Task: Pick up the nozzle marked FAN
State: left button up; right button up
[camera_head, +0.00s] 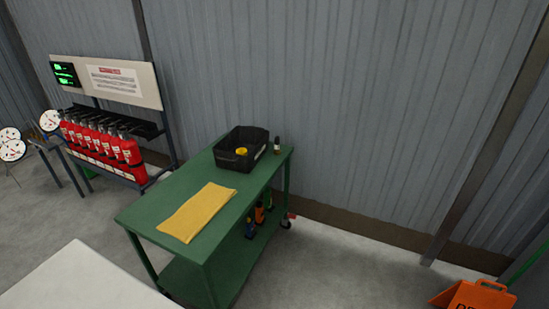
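No marking FAN can be read on anything in view, so I cannot tell which thing is that nozzle. A black open bin (230,157) stands at the far end of the green cart (220,228). A small yellow round thing (241,151) shows inside it; the rest of its contents is dark. A small dark upright item (277,145) with a pale band stands on the cart just right of the bin. Neither of my grippers is in view.
A yellow cloth (197,211) lies flat on the cart's near part. Small bottles (260,213) stand on its lower shelf. Red extinguishers (102,142) stand in a rack at left. An orange sign (474,295) is at lower right. A pale flat surface (80,283) fills the lower left.

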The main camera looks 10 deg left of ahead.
aim_at(277, 151)
jog(key=z, duration=0.95)
jog(key=i, duration=1.95)
jog(key=u, duration=0.55)
